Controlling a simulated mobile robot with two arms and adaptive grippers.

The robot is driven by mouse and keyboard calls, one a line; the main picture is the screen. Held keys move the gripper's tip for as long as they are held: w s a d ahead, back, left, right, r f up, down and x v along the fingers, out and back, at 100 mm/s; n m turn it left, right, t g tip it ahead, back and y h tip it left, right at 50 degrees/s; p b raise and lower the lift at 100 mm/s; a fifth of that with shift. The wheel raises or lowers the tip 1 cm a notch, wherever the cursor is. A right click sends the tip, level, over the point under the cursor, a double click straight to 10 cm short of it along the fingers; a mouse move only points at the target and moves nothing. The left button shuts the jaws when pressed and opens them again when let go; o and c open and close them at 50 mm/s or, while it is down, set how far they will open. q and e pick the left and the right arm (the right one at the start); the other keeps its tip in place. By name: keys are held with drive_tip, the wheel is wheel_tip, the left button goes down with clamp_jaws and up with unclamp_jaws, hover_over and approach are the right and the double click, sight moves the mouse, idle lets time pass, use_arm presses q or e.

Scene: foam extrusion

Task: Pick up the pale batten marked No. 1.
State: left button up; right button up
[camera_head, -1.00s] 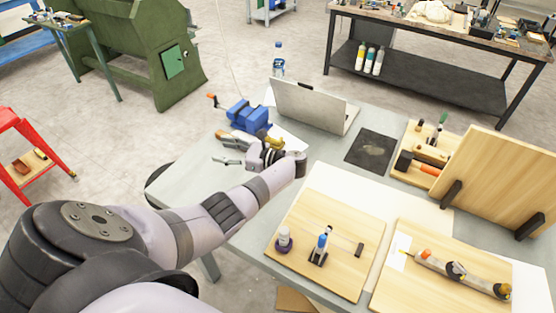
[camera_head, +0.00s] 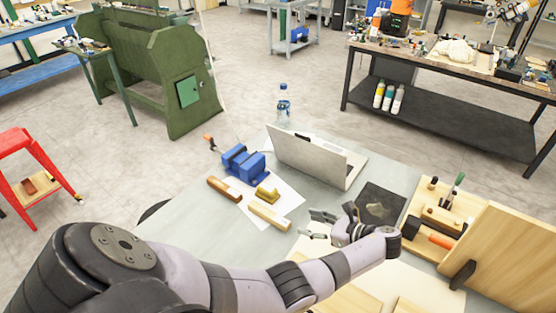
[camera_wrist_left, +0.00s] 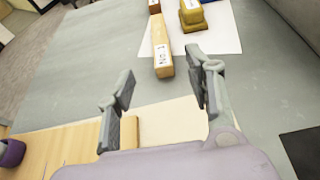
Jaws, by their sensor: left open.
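The pale batten (camera_head: 269,215) lies flat on the table, partly on a white sheet, in front of a small brass-coloured block (camera_head: 266,194). In the left wrist view the pale batten (camera_wrist_left: 163,58) shows end-on with a white label; its small print is hard to read. My left gripper (camera_head: 316,224) is open and empty, to the right of the batten and apart from it. In the wrist view the open fingers (camera_wrist_left: 160,85) stand on either side below the batten's near end. My right gripper is not in view.
A brown batten (camera_head: 224,188) lies to the left, near a blue vise (camera_head: 242,162). A laptop (camera_head: 310,160) stands behind. A dark mat (camera_head: 380,204) and a wooden tool tray (camera_head: 425,245) are at right. The table's left part is bare.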

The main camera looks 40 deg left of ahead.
use_arm(q)
drive_tip(key=b, duration=0.3)
approach(268, 212)
drive_tip(key=shift+s+a+f, duration=0.1)
drive_tip(key=shift+s+a, duration=0.45)
drive_tip(key=x, duration=0.2)
drive_tip(key=shift+w+a+f, duration=0.2)
drive_tip(key=shift+a, duration=0.35)
drive_tip(key=shift+a+f+b, duration=0.15)
drive_tip(key=shift+b, duration=0.3)
drive_tip(key=shift+a+f+b, duration=0.25)
drive_tip(key=shift+a+b, duration=0.1)
drive_tip(key=shift+b, duration=0.05)
drive_tip(key=b+x, duration=0.2)
drive_tip(key=x, duration=0.1)
drive_tip(key=shift+w+a+f, duration=0.1)
drive_tip(key=shift+a+f, duration=0.05)
drive_tip(key=shift+a, duration=0.35)
drive_tip(key=shift+c, duration=0.5)
clamp_jaws()
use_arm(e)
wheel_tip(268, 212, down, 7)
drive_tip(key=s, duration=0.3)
